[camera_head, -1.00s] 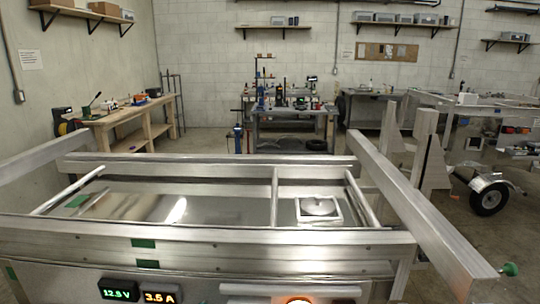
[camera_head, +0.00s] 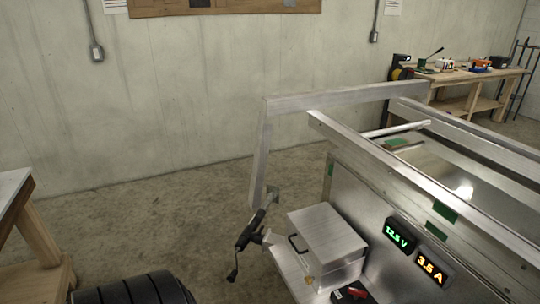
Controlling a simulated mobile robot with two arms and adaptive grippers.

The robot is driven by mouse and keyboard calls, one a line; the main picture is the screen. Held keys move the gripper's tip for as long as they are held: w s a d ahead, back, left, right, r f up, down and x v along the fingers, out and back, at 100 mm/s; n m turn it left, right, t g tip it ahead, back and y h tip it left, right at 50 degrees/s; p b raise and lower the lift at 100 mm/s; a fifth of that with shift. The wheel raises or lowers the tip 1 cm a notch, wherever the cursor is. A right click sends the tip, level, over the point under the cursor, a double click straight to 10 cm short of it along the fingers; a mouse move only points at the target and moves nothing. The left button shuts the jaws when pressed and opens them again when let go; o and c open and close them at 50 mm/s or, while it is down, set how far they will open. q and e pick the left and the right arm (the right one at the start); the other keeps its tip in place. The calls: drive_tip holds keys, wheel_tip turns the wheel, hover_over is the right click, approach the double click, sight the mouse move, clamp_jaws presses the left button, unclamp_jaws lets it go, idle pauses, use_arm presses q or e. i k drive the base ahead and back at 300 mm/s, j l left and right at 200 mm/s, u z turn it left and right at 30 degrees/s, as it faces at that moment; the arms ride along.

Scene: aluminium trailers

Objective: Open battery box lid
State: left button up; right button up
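The battery box (camera_head: 333,269) is a grey metal box standing on the trailer's front platform, low in the middle of the head view. Its lid (camera_head: 326,233) is flat and looks closed. A dark handle (camera_head: 298,244) shows at the lid's left edge. A small brass-coloured part, perhaps a latch, (camera_head: 308,280) sits on the front face below it. Neither of my grippers is in the view.
The aluminium trailer (camera_head: 460,210) fills the right side, with two lit displays (camera_head: 400,236) beside the box. A jack with a crank (camera_head: 248,232) stands left of the box. Floor between is clear.

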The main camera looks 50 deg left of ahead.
sight(326, 238)
drive_tip(key=u, duration=1.45)
